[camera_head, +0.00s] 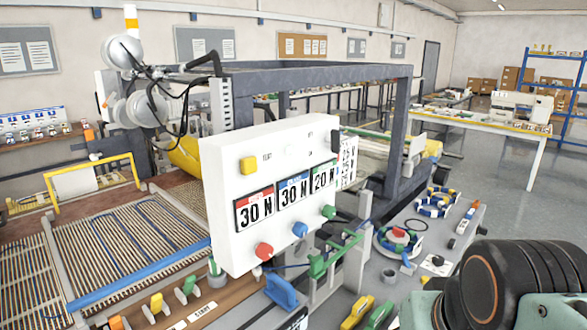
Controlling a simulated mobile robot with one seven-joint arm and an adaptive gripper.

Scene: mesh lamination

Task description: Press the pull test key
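A white panel box (225,215) stands upright in the middle of the view. Red (264,251), blue (300,230) and green (328,212) knobs sit along the lower edge. My dark arm link shows at the lower right, apart from the panel. My gripper's fingers are not visible.
A grey machine frame (320,75) rises behind the panel. Green clamps (330,258) and a blue block (281,291) stand close below it. A bench on the right holds a round fixture (398,238) and yellow and green tools (358,312).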

